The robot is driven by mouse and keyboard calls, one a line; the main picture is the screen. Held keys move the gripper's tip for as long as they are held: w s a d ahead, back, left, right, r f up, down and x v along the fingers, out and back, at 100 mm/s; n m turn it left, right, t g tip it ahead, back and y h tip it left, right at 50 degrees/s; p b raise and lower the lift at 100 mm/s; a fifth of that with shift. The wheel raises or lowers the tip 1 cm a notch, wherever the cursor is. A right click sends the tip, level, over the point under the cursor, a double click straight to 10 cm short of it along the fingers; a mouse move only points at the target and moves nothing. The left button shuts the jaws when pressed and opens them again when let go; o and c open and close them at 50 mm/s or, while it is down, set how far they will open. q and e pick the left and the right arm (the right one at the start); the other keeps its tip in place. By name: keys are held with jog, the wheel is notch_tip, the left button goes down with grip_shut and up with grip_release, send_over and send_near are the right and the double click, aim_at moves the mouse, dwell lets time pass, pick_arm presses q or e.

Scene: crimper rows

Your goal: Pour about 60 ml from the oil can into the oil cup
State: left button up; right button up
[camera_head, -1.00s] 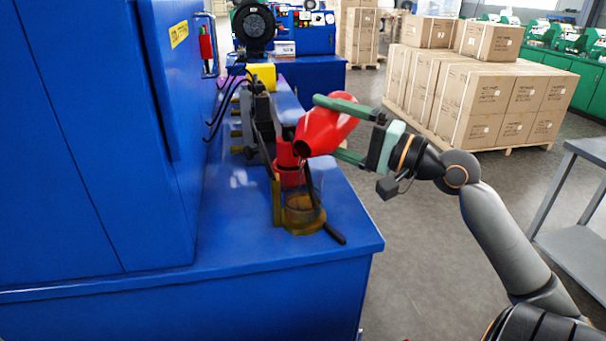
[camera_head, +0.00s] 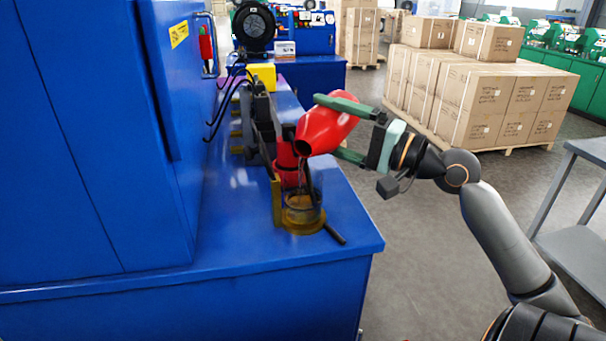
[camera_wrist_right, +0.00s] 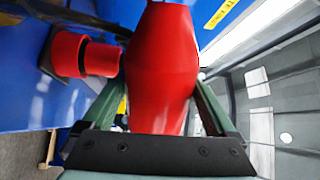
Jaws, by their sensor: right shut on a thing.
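The red oil can (camera_head: 327,130) is tilted in the head view, its open mouth facing down and left. A thin stream runs from its mouth toward the oil cup (camera_head: 303,219), a clear cup with an amber base on the blue bench. Amber liquid shows in the cup; its exact level is hard to read. My right gripper (camera_head: 330,127) is shut around the can and holds it above and slightly right of the cup. In the right wrist view the can (camera_wrist_right: 165,65) sits between the fingers of the gripper (camera_wrist_right: 158,95). My left gripper is not in view.
A red cylindrical part (camera_head: 287,165) stands behind the cup; a similar red part shows in the wrist view (camera_wrist_right: 82,56). A dark rod (camera_head: 334,235) lies by the cup. The blue cabinet (camera_head: 95,140) borders the bench on the left. Cartons (camera_head: 490,95) stand behind right.

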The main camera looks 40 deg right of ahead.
jog(key=m, duration=0.1)
jog(key=f+m+p, duration=0.1)
jog(key=shift+w+d+f+m+h, duration=0.1)
jog(key=shift+d+m+h, duration=0.1)
jog(key=shift+m+h, duration=0.15)
jog(key=shift+r+m+h+p, duration=0.25)
jog(key=shift+r+m+p, duration=0.25)
jog(key=shift+m+p, duration=0.45)
jog(key=shift+f+b, duration=0.4)
jog(key=shift+f, duration=0.25)
jog(key=shift+m, duration=0.3)
